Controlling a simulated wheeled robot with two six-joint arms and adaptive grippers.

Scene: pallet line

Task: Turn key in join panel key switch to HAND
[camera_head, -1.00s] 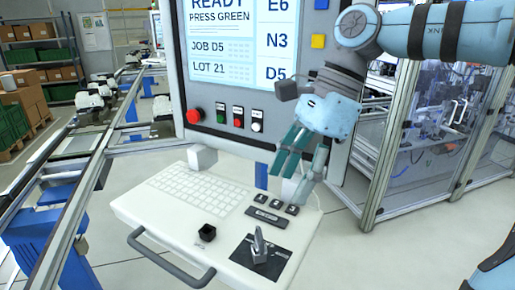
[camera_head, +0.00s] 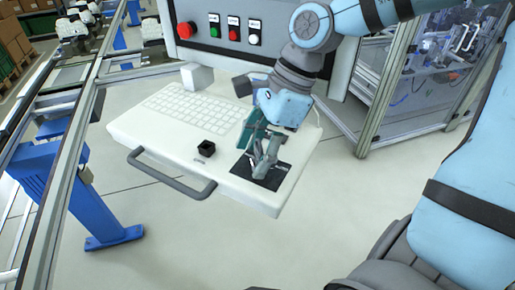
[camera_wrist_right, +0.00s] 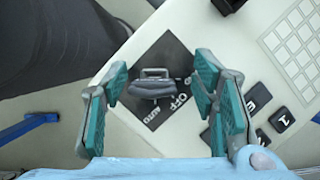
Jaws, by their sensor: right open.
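The key switch sits on a black plate (camera_head: 281,178) at the front right of the white console. In the right wrist view its grey key (camera_wrist_right: 152,86) lies with its grip across the picture on the black plate (camera_wrist_right: 170,50). OFF and AUTO labels show beside it; I cannot read a HAND label. My right gripper (camera_head: 257,158) is over the plate and partly hides the key in the head view. In the wrist view the right gripper (camera_wrist_right: 160,82) is open, its teal-padded fingers on both sides of the key with gaps. My left gripper is not in view.
The console (camera_head: 150,130) carries a keyboard (camera_head: 195,108), a small black box (camera_head: 214,147) and a front handle (camera_head: 165,178). Black numbered keys (camera_wrist_right: 270,110) are near the right fingers. A panel with buttons and a red knob (camera_head: 186,30) stands behind.

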